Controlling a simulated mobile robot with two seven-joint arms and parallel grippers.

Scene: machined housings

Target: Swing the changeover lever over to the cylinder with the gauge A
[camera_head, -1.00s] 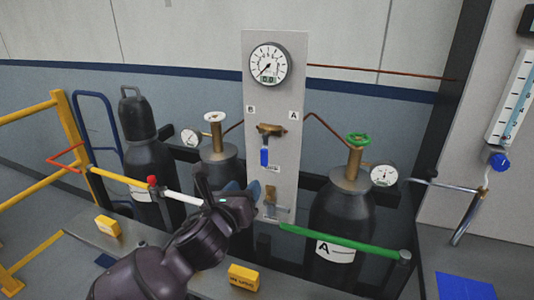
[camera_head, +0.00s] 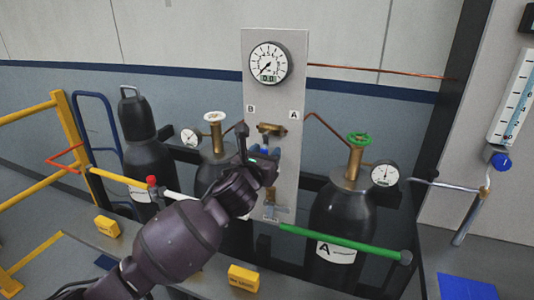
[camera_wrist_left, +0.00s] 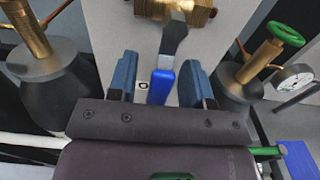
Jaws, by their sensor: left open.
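The changeover lever has a blue handle (camera_wrist_left: 161,82) on a dark arm below a brass valve body (camera_wrist_left: 172,10), which also shows on the panel in the head view (camera_head: 271,129). The lever hangs roughly straight down. My left gripper (camera_wrist_left: 158,80) is open, with its blue fingers on either side of the handle and gaps to both. In the head view my left gripper (camera_head: 262,152) covers most of the lever. Cylinder A (camera_head: 342,215) stands right of the panel with a green handwheel (camera_head: 358,139) and a gauge (camera_head: 385,174). My right gripper is not in view.
The light panel (camera_head: 286,90) carries a large gauge (camera_head: 270,63) and labels B and A. Another cylinder (camera_head: 208,178) with a white handwheel stands left. A green bar (camera_head: 340,242) crosses in front of cylinder A. Yellow blocks (camera_head: 243,278) sit on the front ledge.

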